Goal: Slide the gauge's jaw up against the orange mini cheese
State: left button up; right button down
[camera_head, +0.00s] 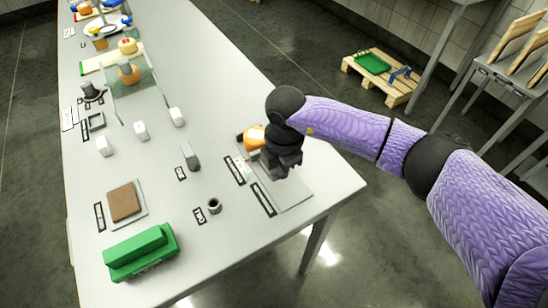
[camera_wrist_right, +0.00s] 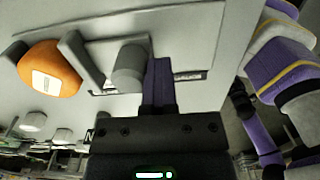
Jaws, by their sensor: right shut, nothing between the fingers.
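The orange mini cheese (camera_head: 254,138) sits at the far end of the gauge's grey plate (camera_head: 290,193) on the white table. In the wrist view the cheese (camera_wrist_right: 50,70) has a pale label. The gauge's grey jaw (camera_wrist_right: 80,58) stands right beside the cheese; I cannot tell whether they touch. A round grey post (camera_wrist_right: 130,66) stands on the other side of the jaw. My right gripper (camera_head: 285,166) is over the gauge, its fingers (camera_wrist_right: 160,85) shut and empty beside the post. The gripper hides much of the jaw in the head view. My left gripper is not in view.
A grey block (camera_head: 190,157), a small dark cup (camera_head: 214,206), a green block (camera_head: 141,252) and a brown square on a board (camera_head: 124,201) stand left of the gauge. Several white blocks stand farther back. The table's right edge is close to the gauge.

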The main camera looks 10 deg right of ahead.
jog(key=shift+p, duration=0.4)
dwell(0.5)
dwell(0.6)
jog(key=shift+s+d+r+p, duration=0.2)
jog(key=shift+s+d+p, duration=0.1)
jog(key=shift+s+p, duration=0.65)
jog(key=shift+s+d+p, duration=0.3)
jog(key=shift+s+p, duration=0.35)
jog(key=shift+p, duration=0.4)
jog(key=shift+s+f, duration=0.15)
jog(key=shift+f, duration=0.1)
notch_tip(320, 180, up, 8)
jog(key=p, duration=0.7)
jog(key=shift+p, duration=0.3)
